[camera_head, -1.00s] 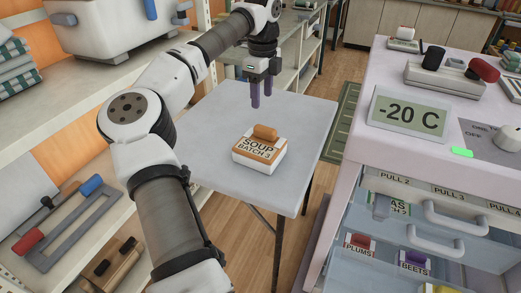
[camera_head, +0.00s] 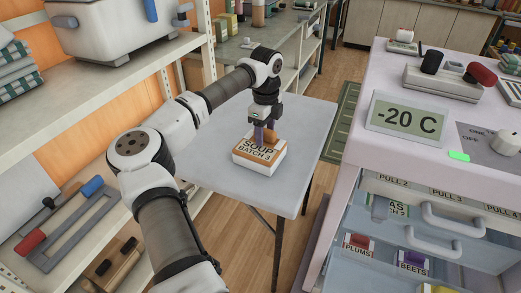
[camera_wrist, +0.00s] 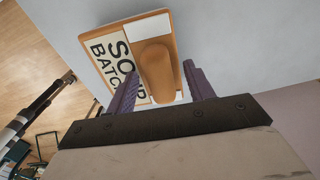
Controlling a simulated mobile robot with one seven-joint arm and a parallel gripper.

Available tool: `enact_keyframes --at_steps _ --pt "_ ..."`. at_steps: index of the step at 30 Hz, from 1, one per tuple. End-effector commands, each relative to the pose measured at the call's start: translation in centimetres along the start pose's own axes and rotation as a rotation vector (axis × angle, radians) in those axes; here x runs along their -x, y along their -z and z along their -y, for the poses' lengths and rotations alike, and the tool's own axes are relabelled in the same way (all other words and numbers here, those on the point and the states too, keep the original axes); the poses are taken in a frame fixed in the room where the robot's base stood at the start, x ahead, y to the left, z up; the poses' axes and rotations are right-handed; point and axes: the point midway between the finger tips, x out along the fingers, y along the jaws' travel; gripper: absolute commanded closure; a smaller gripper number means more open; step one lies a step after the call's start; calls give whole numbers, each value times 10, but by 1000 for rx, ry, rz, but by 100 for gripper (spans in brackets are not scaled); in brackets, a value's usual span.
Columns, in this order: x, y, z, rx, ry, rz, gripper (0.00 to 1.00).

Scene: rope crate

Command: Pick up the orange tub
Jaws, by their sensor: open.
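The orange tub (camera_head: 258,157) has a white body, an orange lid with a raised orange knob and a label reading "SOUP BATCH 3". It sits upright on the small grey table (camera_head: 312,130). My gripper (camera_head: 265,138) is open and points down at the tub's knob. In the wrist view the tub (camera_wrist: 118,52) fills the upper middle, and the two purple fingers of my gripper (camera_wrist: 162,88) stand on either side of the orange knob (camera_wrist: 156,70). Whether the fingers touch the knob cannot be told.
On the right stands a white freezer cabinet (camera_head: 350,185) with a "-20 C" display (camera_head: 406,118). Its open drawer holds tubs labelled plums (camera_head: 358,244) and beets (camera_head: 414,262). On the left, shelves hold a large white box (camera_head: 120,30). The table around the tub is clear.

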Motion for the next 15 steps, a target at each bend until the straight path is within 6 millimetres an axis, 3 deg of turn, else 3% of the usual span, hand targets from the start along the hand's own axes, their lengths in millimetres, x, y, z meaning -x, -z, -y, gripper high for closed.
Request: enact_keyframes --at_steps 4,15 --pt "0 0 0 0 0 1 50" --pt "1 0 0 0 0 1 98"
